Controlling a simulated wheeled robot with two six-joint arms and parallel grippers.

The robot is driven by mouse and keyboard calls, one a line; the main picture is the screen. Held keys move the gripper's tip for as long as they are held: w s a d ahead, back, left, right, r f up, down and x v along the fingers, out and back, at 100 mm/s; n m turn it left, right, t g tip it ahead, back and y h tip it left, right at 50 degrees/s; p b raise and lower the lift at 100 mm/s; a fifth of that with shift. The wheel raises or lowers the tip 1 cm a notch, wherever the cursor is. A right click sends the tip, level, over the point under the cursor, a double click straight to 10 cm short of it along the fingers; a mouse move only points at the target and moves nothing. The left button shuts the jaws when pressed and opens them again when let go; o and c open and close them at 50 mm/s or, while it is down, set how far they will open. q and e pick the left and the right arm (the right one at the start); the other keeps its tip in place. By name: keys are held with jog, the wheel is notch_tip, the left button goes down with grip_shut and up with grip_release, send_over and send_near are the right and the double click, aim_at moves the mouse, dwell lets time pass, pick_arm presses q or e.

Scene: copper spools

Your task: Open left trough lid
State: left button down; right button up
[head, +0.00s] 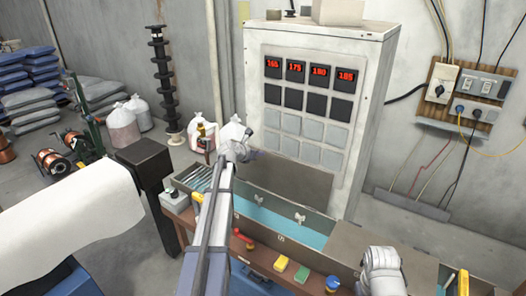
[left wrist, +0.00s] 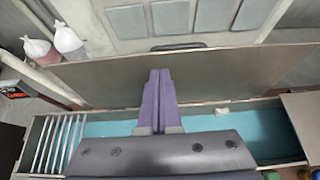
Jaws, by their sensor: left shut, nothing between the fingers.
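The left trough lid (head: 300,185) is a grey-brown panel. It stands raised along the trough's back side, below the cabinet's panel, and it also shows behind the trough in the left wrist view (left wrist: 240,80). The trough (head: 315,238) is uncovered and shows blue liquid, with pale bars at its left end. My left gripper (head: 250,155) is shut and empty, above the trough and in front of the raised lid. Its purple fingers are together in the left wrist view (left wrist: 160,72). Whether they touch the lid is unclear.
A second flat lid (head: 365,246) covers the trough's right part. The tall cabinet (head: 316,115) with red displays stands behind. A white roll (head: 70,215) is at left.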

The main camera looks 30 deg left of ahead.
pick_arm(q)
jog(key=s+r+p, duration=0.4)
jog(key=r, duration=0.1)
jog(key=shift+s+a+r, duration=0.15)
jog(key=shift+s+a, duration=0.05)
jog(key=shift+a, duration=0.05)
pick_arm(e)
notch_tip(320, 180, up, 5)
jog(key=shift+r, duration=0.2)
